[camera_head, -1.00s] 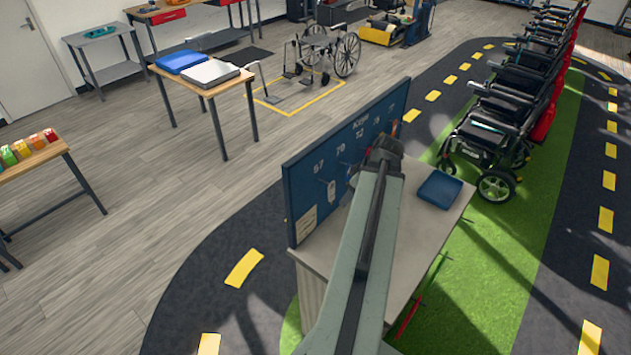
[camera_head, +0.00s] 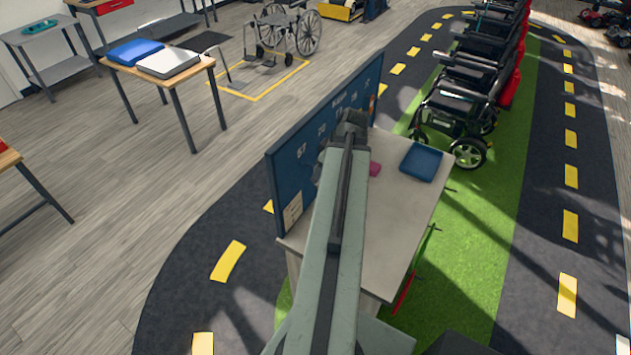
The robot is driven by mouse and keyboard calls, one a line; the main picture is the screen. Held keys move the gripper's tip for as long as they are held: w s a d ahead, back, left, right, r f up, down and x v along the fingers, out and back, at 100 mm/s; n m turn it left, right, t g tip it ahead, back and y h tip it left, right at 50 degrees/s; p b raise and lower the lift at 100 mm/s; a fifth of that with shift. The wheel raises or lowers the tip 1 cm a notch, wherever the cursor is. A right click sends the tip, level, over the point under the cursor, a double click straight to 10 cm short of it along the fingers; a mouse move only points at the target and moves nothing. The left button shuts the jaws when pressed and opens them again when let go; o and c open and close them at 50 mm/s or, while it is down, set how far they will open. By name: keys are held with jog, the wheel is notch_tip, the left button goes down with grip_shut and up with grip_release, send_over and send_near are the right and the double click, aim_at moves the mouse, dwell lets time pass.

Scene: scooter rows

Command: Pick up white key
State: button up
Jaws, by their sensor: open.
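A blue key board (camera_head: 325,135) with white numbers stands upright along the left edge of a light-topped counter (camera_head: 400,215). I cannot make out a white key; my arm covers part of the board. A small greyish shape shows at the board just left of my arm, too small to tell what it is. My gripper (camera_head: 352,124) is the dark end of my arm, in front of the board's right half in the picture. It is open; its fingertips are hardly distinguishable and I see nothing held.
A blue tray (camera_head: 421,162) and a small pink thing (camera_head: 375,169) lie on the counter. Wheelchairs (camera_head: 455,115) stand in a row to the right on green flooring. A table with blue and white pads (camera_head: 168,62) and an empty wheelchair (camera_head: 285,32) stand behind left.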

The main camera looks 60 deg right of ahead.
jog(key=b+x, duration=0.4)
jog(key=x, duration=0.1)
jog(key=shift+s+a+f, duration=0.1)
jog(key=shift+s+f, duration=0.1)
jog(key=shift+s, duration=0.05)
jog(key=shift+r, duration=0.2)
grip_shut()
jog(key=shift+r, duration=0.1)
